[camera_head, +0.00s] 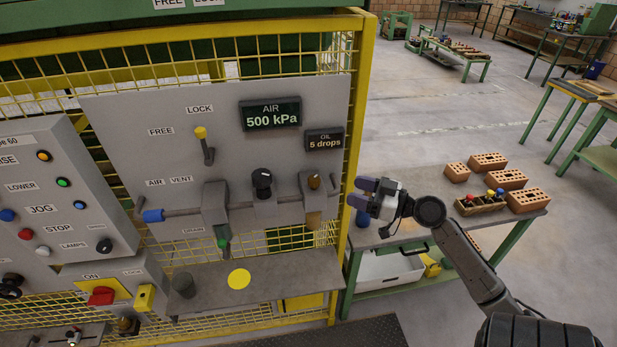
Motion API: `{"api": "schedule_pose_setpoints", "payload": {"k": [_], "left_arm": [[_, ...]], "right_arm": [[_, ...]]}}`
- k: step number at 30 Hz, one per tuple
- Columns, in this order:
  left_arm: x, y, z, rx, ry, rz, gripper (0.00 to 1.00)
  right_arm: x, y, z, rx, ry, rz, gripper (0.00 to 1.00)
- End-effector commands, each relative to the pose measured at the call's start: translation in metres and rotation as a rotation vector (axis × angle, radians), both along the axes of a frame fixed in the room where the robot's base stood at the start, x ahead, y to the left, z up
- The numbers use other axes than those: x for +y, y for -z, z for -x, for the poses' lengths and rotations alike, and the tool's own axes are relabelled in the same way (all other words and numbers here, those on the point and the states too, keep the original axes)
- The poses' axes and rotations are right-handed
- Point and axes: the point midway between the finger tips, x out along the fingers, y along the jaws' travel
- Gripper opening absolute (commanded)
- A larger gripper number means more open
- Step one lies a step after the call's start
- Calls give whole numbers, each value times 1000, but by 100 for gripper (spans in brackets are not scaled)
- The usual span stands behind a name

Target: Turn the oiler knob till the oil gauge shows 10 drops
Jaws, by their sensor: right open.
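The oil gauge (324,141) on the grey panel reads 5 drops. My left gripper is not in view.
The AIR gauge (270,114) reads 500 kPa above a black knob (262,183). A yellow post (354,120) edges the panel on the right. A grey shelf (310,273) juts out below. A bench with bricks (505,180) stands at the right.

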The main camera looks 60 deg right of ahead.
Motion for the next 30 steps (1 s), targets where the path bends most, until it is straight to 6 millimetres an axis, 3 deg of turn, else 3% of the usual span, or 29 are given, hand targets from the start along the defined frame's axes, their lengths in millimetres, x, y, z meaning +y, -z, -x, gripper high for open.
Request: {"api": "schedule_pose_setpoints", "payload": {"k": [5,18,24,30], "left_arm": [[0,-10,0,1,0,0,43],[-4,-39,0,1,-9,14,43],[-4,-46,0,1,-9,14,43],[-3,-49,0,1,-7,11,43]], "right_arm": [[3,-4,-21,0,-3,10,59],[14,-4,-100,0,-2,6,59],[17,-2,-122,1,-2,7,59],[19,0,-132,2,-2,7,59]]}}
